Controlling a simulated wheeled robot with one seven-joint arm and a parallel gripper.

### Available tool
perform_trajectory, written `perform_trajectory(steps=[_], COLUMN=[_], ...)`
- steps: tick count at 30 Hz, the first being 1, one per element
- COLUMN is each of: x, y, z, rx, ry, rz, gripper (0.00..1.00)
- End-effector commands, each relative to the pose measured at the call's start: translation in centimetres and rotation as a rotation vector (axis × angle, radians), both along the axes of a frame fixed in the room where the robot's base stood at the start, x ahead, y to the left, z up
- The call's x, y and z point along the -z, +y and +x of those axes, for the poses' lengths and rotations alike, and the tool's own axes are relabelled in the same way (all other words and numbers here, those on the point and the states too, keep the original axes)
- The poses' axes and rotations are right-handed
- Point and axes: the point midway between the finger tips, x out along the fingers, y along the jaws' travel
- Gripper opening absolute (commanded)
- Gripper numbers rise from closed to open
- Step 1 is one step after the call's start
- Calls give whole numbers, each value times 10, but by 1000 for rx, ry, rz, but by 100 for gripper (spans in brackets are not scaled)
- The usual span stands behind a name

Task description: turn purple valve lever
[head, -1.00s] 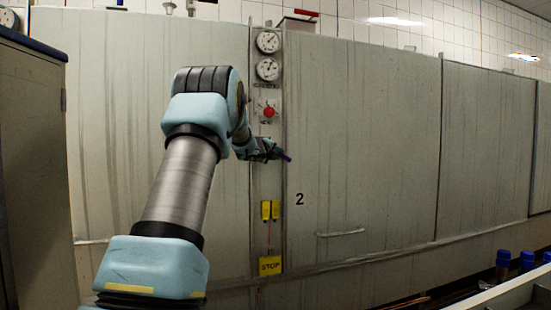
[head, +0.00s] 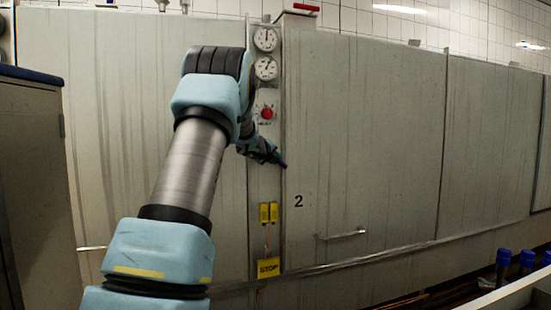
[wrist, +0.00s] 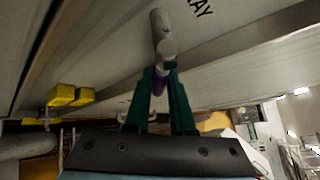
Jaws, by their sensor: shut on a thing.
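The purple valve lever (head: 284,165) shows as a small dark purple-blue tip past my gripper (head: 274,157), in front of the narrow control panel on the pale tank wall. It points right and down. In the wrist view, my gripper's two green fingers (wrist: 160,80) are shut on the purple part of the lever (wrist: 158,86), which shows between them. A grey metal rod with a rounded end (wrist: 160,32) extends beyond the fingertips. Most of the lever and its pivot are hidden by my gripper in the head view.
Two gauges (head: 266,54) and a red knob (head: 267,113) sit above my gripper on the panel. A wall handle (head: 342,235) is at lower right. Blue-capped objects (head: 527,258) stand far right.

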Motion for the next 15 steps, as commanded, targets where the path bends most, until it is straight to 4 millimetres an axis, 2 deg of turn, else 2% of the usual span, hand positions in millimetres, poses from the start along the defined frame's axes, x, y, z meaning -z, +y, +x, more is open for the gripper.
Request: perform_trajectory(steps=[3, 4, 9, 12, 15], x=[-1, -1, -1, 0, 0], y=[0, 0, 1, 1, 1], z=[-1, -1, -1, -1, -1], rx=[1, 1, 0, 0, -1], ry=[0, 0, 0, 0, 0], rz=[-1, -1, -2, -2, -2], gripper=[0, 24, 43, 52, 52])
